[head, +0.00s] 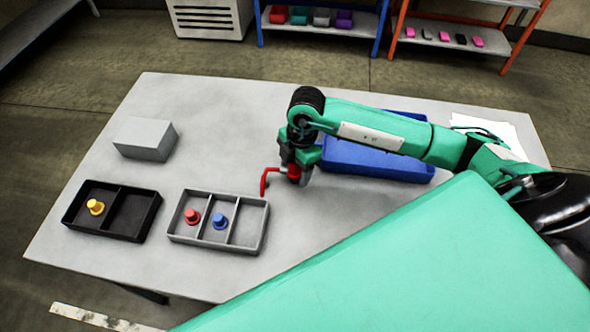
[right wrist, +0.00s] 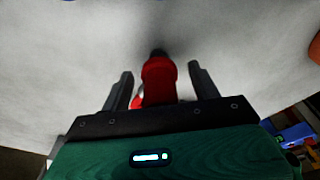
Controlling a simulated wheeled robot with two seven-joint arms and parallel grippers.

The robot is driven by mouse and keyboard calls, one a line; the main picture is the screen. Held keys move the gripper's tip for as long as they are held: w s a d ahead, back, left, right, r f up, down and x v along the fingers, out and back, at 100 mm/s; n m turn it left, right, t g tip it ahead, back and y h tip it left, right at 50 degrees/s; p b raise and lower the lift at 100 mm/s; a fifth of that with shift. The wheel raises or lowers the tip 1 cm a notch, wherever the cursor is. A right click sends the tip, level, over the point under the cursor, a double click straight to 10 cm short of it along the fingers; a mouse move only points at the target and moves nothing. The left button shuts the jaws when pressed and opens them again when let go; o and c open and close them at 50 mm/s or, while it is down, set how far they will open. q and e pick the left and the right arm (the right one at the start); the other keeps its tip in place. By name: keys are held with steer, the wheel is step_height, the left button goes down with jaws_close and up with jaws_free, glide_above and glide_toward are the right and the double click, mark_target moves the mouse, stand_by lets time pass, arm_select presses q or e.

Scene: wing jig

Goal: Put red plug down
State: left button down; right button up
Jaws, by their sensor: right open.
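The red plug (head: 192,216) stands in the left compartment of the grey tray (head: 263,227). A blue plug (head: 220,222) stands in the middle compartment beside it. My right gripper (head: 298,176) is above the table, to the right of the grey tray and apart from the red plug. In the right wrist view its two fingers (right wrist: 160,92) are spread. A red part with a dark tip (right wrist: 160,80) lies between them, and a bent red piece (head: 265,181) shows beside the gripper in the head view. I cannot tell what this red thing is. My left gripper is not in view.
A black tray (head: 155,213) holding a yellow plug (head: 96,207) sits left of the grey tray. A grey block (head: 145,139) lies behind it. A blue bin (head: 375,162) is behind my right arm, near white papers (head: 490,130).

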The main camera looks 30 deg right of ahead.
steer(key=c, duration=1.3)
steer(key=shift+r, duration=0.1)
